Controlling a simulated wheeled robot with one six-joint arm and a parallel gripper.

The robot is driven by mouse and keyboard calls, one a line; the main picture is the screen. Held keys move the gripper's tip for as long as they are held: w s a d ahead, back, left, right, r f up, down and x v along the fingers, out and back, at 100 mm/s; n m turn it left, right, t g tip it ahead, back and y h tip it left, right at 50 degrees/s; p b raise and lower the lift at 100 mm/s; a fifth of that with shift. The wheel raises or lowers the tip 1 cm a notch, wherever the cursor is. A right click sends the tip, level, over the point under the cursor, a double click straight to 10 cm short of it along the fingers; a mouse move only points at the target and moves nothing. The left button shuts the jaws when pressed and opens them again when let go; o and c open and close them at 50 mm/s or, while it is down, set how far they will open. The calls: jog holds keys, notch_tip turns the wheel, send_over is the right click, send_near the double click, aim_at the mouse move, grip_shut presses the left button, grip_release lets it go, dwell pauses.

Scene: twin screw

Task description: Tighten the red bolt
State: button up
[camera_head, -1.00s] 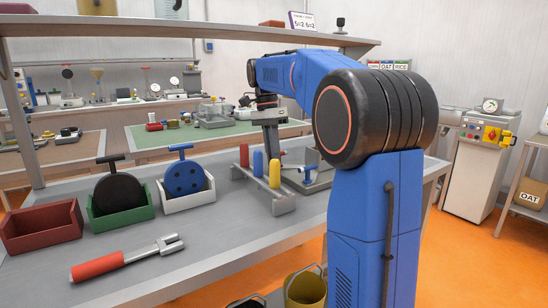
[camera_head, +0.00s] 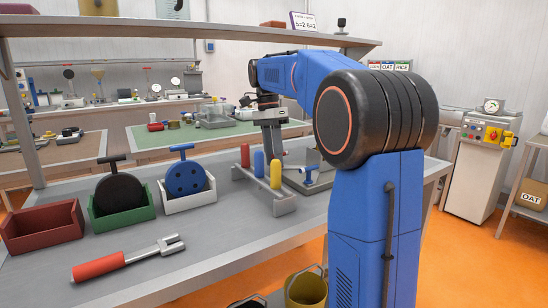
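An upright red peg (camera_head: 245,156) stands at the far end of a grey holder (camera_head: 270,203), beside a blue peg (camera_head: 258,163) and a yellow peg (camera_head: 275,175). I cannot tell whether the red peg is the bolt named in the task. A grey plate fixture (camera_head: 320,181) with small blue and white parts is just right of the holder. My gripper (camera_head: 275,151) points down behind the pegs, near the fixture. Its fingertips are small and partly hidden, so their opening is unclear. A red-handled open-ended wrench (camera_head: 126,258) lies at the front of the bench.
A red bin (camera_head: 42,232) is empty. A green bin (camera_head: 123,217) holds a black disc tool, and a white bin (camera_head: 187,203) holds a blue one. A shelf (camera_head: 180,30) runs above the bench. The bench is clear between wrench and holder.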

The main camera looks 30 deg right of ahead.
notch_tip(320, 180, up, 7)
jog(key=w, duration=0.1)
jog(key=shift+w+r, duration=0.2)
jog(key=shift+s, duration=0.1)
dwell(0.6)
